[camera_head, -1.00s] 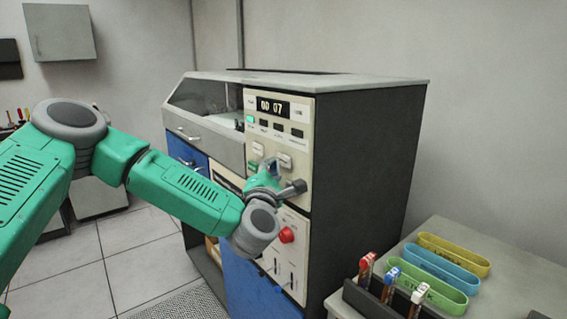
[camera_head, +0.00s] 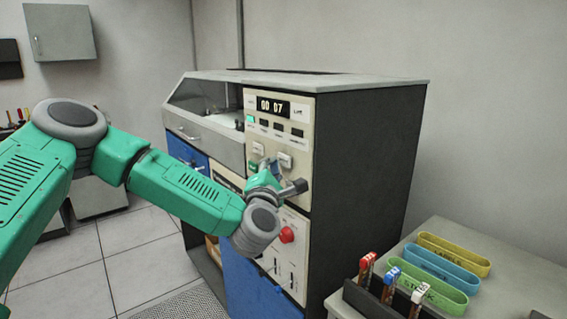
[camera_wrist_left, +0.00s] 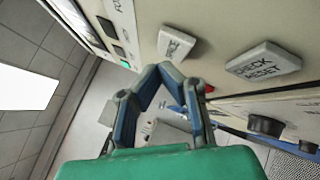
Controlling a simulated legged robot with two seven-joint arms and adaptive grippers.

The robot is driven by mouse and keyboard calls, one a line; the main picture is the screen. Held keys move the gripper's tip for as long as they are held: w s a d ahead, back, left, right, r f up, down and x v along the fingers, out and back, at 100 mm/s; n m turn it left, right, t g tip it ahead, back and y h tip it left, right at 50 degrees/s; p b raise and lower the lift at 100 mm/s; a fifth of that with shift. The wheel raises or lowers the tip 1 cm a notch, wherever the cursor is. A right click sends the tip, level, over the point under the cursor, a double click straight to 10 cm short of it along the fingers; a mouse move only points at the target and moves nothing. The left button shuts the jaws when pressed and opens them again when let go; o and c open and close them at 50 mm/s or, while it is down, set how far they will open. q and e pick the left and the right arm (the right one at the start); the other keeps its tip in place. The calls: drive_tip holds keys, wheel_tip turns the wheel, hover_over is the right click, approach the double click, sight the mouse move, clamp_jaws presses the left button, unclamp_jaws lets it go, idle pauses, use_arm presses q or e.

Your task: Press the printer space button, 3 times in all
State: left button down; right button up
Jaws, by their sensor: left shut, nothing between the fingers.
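The SPACE button (camera_wrist_left: 177,45) is a pale, labelled block on the cream panel in the left wrist view. My left gripper (camera_wrist_left: 168,72) is shut and empty, its blue-grey fingertips just below and left of that button. A small gap seems to separate them, but contact is hard to judge. In the head view my left gripper (camera_head: 272,167) is at the machine's front panel, just below two pale buttons whose labels are too small to read. The printer cabinet (camera_head: 365,165) has a display (camera_head: 272,106) reading 00 07. My right gripper is not in view.
The CHECK RESET button (camera_wrist_left: 263,62) sits right of SPACE. A dark knob (camera_wrist_left: 265,125) is lower right. A red knob (camera_head: 287,235) is lower on the machine. A table (camera_head: 525,265) at right holds coloured trays (camera_head: 440,262) and tubes in a dark rack.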

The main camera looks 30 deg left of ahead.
use_arm(q)
drive_tip(key=shift+w+d, duration=0.2)
drive_tip(key=shift+w, duration=0.1)
drive_tip(key=shift+w+d+r+b, duration=0.1)
drive_tip(key=shift+w+d+b, duration=0.05)
drive_tip(key=shift+w+b, duration=0.25)
idle(0.6)
drive_tip(key=shift+s, duration=0.2)
drive_tip(key=shift+s+a, duration=0.3)
drive_tip(key=shift+s, duration=0.35)
drive_tip(key=s, duration=0.1)
drive_tip(key=s+a, duration=0.1)
drive_tip(key=s, duration=0.1)
drive_tip(key=s+a, duration=0.1)
drive_tip(key=shift+s, duration=0.3)
idle(0.8)
